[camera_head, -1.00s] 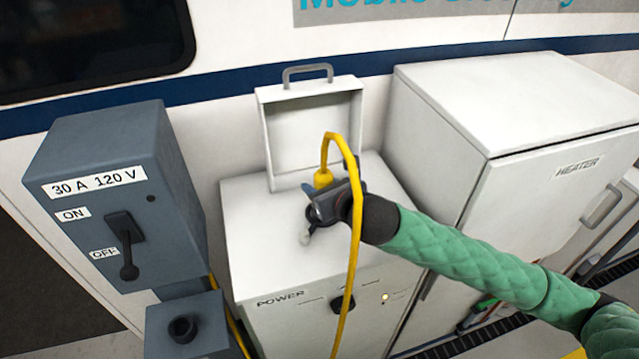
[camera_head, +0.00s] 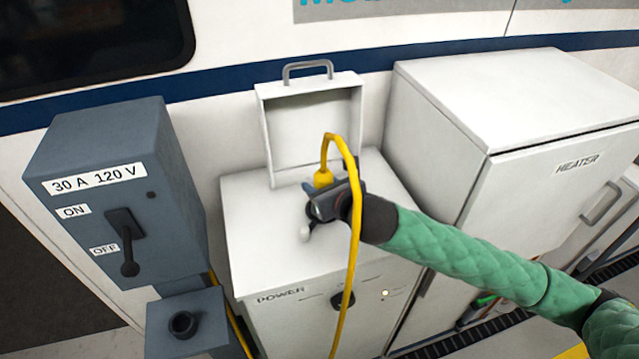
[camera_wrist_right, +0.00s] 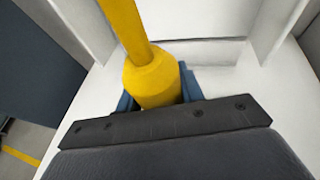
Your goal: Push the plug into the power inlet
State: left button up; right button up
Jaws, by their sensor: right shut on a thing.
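The yellow plug (camera_head: 323,178) is in my right gripper (camera_head: 318,190), above the top of the white power box. In the right wrist view the plug (camera_wrist_right: 152,82) sits between the blue fingers of the gripper (camera_wrist_right: 158,92), with its cord rising from it. The power box's open lid (camera_head: 312,125) stands upright behind the plug. The power inlet itself is hidden behind the gripper and plug, so I cannot tell whether the plug touches it. My left gripper is not in view.
The yellow cord (camera_head: 352,255) loops over my right wrist and hangs down the front of the power box (camera_head: 265,235). A grey switch box (camera_head: 120,200) stands at the left, its lever by OFF. The white heater cabinet (camera_head: 510,100) stands at the right, close to my arm.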

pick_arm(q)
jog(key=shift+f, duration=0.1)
pick_arm(e)
jog(key=shift+f, duration=0.6)
dwell(0.6)
jog(key=o, duration=1.2)
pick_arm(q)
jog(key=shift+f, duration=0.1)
pick_arm(e)
jog(key=shift+b+v, duration=0.75)
jog(key=shift+v, duration=0.75)
jog(key=b+v, duration=0.1)
jog(key=v, duration=0.3)
jog(key=shift+f, duration=0.1)
jog(key=shift+s+d+r, duration=0.2)
jog(key=shift+s, duration=0.1)
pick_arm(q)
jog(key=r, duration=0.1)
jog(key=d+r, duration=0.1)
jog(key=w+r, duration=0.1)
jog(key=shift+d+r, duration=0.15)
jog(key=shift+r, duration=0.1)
